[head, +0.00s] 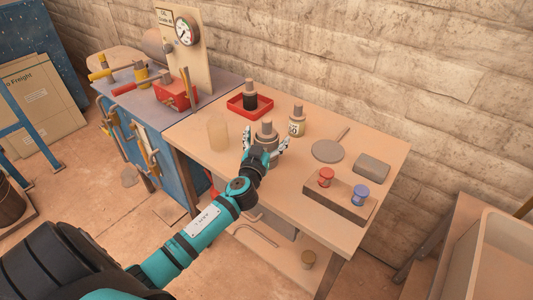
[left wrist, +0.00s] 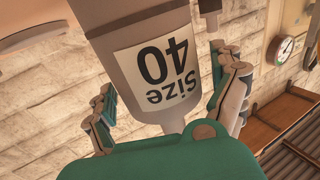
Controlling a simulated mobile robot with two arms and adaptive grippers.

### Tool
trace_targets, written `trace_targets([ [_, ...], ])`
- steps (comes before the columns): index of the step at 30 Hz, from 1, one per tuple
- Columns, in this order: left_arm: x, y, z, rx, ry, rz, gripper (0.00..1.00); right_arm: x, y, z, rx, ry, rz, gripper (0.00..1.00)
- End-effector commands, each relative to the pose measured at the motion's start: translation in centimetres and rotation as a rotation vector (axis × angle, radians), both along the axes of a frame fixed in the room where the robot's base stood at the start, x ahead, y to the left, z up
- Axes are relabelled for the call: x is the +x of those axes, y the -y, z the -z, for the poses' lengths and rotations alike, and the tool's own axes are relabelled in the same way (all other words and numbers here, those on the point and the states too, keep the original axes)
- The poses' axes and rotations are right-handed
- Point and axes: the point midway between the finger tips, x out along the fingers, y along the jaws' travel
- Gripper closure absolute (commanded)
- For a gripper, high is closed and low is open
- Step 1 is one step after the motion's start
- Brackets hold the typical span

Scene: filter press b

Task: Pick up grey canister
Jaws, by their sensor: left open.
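The grey canister (head: 266,133) stands upright on the workbench, near its middle. In the left wrist view the grey canister (left wrist: 125,20) fills the space between the fingers, and its white label reads "Size 40" upside down. My left gripper (head: 267,140) is open, with one finger on each side of the canister. In the left wrist view a gap shows between the left finger and the canister; I cannot tell whether the right finger touches it. My right gripper is not in view.
A labelled bottle (head: 297,121) stands just behind right of the canister. A red tray (head: 235,106) holds a dark bottle. A translucent beaker (head: 218,133) stands to the left. A round paddle (head: 328,151) and a block with red and blue spools (head: 340,200) lie to the right.

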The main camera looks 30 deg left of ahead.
Motion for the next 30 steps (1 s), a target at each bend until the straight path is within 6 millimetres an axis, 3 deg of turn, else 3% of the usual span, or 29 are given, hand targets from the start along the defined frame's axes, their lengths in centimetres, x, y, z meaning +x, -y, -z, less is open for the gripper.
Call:
trace_targets([
  [2, -0.02, 0.00, 0.01, 0.000, 0.000, 0.000, 0.07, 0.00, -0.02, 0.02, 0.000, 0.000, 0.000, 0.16],
  [21, -0.05, 0.01, 0.01, 0.001, 0.000, 0.000, 0.91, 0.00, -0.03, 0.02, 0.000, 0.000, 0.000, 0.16],
  [30, -0.01, -0.01, -0.35, 0.002, 0.004, 0.000, 0.91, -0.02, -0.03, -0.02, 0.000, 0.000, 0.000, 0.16],
])
